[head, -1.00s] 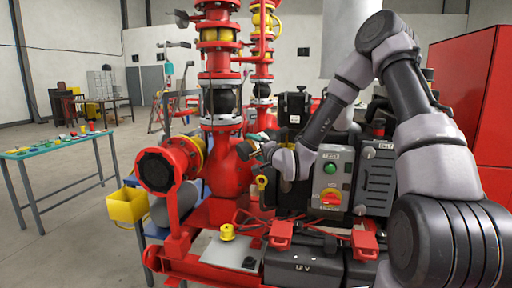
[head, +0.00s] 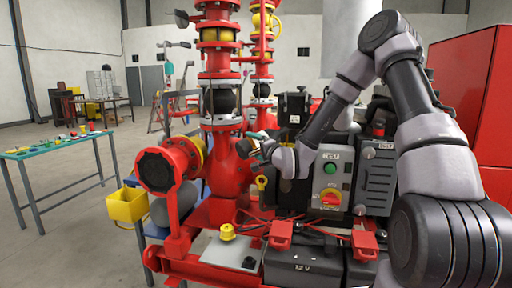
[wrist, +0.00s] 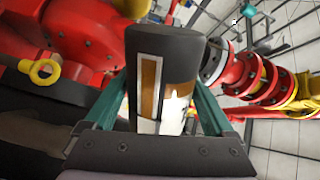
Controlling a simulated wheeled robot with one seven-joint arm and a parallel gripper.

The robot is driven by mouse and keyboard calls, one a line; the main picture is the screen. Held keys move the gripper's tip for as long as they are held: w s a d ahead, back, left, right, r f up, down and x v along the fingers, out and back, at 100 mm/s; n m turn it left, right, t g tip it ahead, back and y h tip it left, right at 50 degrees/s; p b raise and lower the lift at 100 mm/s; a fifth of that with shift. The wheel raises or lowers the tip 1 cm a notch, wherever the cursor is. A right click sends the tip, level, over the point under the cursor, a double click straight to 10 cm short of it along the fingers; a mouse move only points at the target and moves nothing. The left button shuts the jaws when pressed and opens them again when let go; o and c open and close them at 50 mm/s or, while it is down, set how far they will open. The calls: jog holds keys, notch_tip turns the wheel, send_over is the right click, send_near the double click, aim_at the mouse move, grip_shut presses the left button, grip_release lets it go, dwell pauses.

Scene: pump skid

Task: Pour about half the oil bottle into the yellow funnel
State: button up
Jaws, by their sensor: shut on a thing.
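My gripper (head: 258,144) is in front of the red pump body in the middle of the head view. In the wrist view its teal fingers (wrist: 160,112) are shut on the oil bottle (wrist: 168,45), a dark grey body with a clear strip and a wider window showing amber above pale. The bottle shows only small and partly hidden in the head view (head: 243,148); its exact tilt is hard to tell. I cannot make out the funnel for certain. A small yellow piece (head: 228,231) stands on the grey plate at the skid's front.
A yellow ring handle (head: 262,182) hangs just below my gripper. A control box (head: 330,180) with green and red knobs stands to its right. A 12 V battery (head: 303,266) and red clamps are at the front. A yellow bin (head: 126,206) hangs at left.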

dwell(0.4)
jog(key=shift+w+d+f+n, duration=0.1)
jog(key=shift+f+n, duration=0.35)
jog(key=shift+n, duration=0.25)
jog(key=shift+w+d+f+n, duration=0.1)
jog(key=shift+f+n, duration=0.35)
jog(key=shift+n, duration=0.25)
jog(key=n, duration=0.1)
jog(key=d+f+n, duration=0.1)
jog(key=n, duration=0.1)
jog(key=f+n, duration=0.1)
jog(key=shift+w+d+f, duration=0.25)
jog(key=shift+w+d, duration=0.1)
jog(key=shift+w, duration=0.05)
jog(key=n, duration=0.6)
jog(key=shift+f, duration=0.15)
